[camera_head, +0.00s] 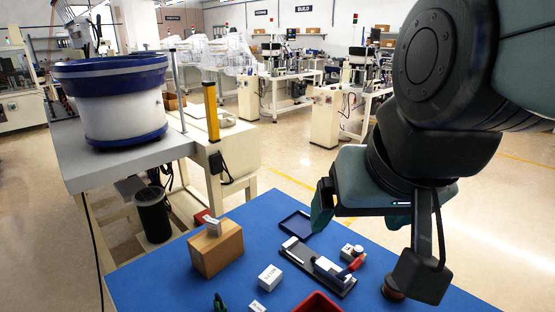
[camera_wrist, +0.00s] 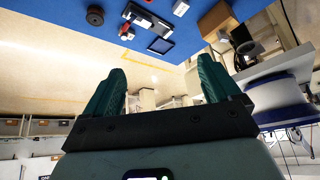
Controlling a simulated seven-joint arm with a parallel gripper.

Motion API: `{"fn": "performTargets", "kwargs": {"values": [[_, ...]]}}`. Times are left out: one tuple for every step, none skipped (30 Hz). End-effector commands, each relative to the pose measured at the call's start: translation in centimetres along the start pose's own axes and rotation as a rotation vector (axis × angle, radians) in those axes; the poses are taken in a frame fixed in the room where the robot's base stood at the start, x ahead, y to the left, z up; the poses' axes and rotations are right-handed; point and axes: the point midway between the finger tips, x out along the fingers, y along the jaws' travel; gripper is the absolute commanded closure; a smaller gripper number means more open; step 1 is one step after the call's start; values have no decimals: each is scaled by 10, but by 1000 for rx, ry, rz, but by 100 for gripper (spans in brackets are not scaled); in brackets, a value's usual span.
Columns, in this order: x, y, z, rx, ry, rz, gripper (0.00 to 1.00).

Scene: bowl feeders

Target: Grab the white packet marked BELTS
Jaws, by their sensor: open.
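A white packet (camera_head: 270,277) with dark lettering lies on the blue table, right of the cardboard box; the lettering is too small to read surely. A second, smaller white lettered block (camera_head: 257,306) is cut off at the bottom edge. Either may be the BELTS packet. A white packet also shows at the top of the wrist view (camera_wrist: 181,8). My gripper (camera_head: 360,212) is open and empty, high above the table's far right part and apart from the packets. In the wrist view its two teal fingers are spread (camera_wrist: 160,72).
A cardboard box (camera_head: 217,252) stands left of the white packet. A dark tray (camera_head: 296,223), a black fixture (camera_head: 318,268), a red-handled tool (camera_head: 351,266) and a red bin (camera_head: 318,303) are on the table. A bowl feeder (camera_head: 112,100) stands back left.

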Motion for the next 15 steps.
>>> {"fn": "performTargets", "kwargs": {"values": [[16,-10,-12,2,0,-28,10],[26,-17,-20,8,8,-45,10],[41,-27,-32,18,22,-69,10],[53,-35,-40,29,31,-87,10],[65,-42,-48,41,42,-102,10],[81,-53,-57,57,56,-121,10],[94,-60,-63,70,66,-132,10],[106,-68,-69,83,77,-143,10],[123,-77,-74,102,90,-153,10],[136,-84,-78,117,99,-158,10],[149,-90,-81,132,110,-162,10],[167,-98,-84,152,123,-164,10],[180,-105,-85,167,134,-163,10],[193,-110,-86,181,145,-160,10],[211,-116,-85,199,159,-154,10]]}}
